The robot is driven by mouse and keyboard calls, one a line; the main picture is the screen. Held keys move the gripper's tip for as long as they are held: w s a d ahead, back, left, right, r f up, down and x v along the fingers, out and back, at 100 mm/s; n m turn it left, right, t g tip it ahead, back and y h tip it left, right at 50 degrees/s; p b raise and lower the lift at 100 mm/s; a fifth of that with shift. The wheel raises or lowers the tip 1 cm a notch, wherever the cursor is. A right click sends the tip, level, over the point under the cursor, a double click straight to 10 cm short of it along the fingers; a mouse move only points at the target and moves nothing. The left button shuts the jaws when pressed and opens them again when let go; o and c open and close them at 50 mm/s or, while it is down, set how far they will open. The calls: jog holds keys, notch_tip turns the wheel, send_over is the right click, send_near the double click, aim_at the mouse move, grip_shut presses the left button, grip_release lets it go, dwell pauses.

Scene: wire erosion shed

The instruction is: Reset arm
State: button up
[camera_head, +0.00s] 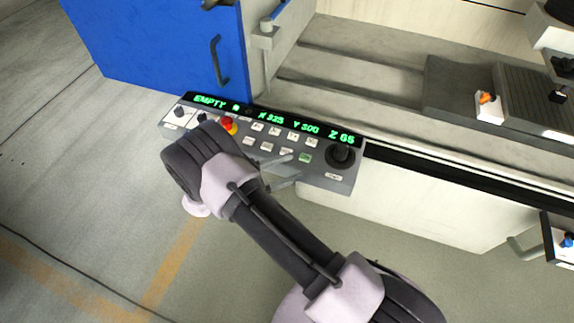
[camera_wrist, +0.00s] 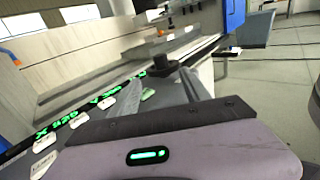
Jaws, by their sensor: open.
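My gripper (camera_head: 287,171) is over the right part of the control panel, with its two fingers apart and nothing visible between them. In the wrist view, my gripper (camera_wrist: 160,92) also shows, with its fingers reaching over the panel near a green button (camera_wrist: 148,94). The control panel (camera_head: 346,181) has a display (camera_head: 290,122) with green text, reading EMPTY and X, Y and Z values. My arm hides part of the panel's lower left. I cannot tell whether a fingertip touches the panel.
A red stop button (camera_head: 227,124) is beside my wrist. A blue door (camera_head: 160,45) with a handle stands behind. Open floor (camera_head: 60,160) lies to the left.

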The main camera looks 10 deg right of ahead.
jog(key=shift+a, duration=0.15)
jog(key=w+r+m+t+y, duration=0.6)
jog(key=w+r+m+y, duration=0.3)
jog(key=w+r+m, duration=0.45)
jog(key=a+r+m+t+y, duration=0.35)
jog(key=r+y, duration=0.45)
jog(key=r, duration=0.7)
jog(key=s+a+r+m+g+y, duration=0.1)
jog(key=s+r+y, duration=0.1)
jog(key=s, duration=0.7)
jog(key=s+a+r+m+g+y, duration=0.1)
jog(key=s+r+g+y, duration=0.1)
jog(key=s, duration=0.6)
jog(key=s+d+f+m+g, duration=0.1)
jog(key=s+d+f+m, duration=0.1)
jog(key=s, duration=0.6)
jog(key=s+d+f+m+g+h, duration=0.1)
jog(key=s+d+f+m+g, duration=0.1)
jog(key=s, duration=0.6)
notch_tip(320, 180, down, 2)
jog(key=shift+s+f+m, duration=0.1)
jog(key=shift+s+m, duration=0.25)
jog(key=shift+m, duration=0.15)
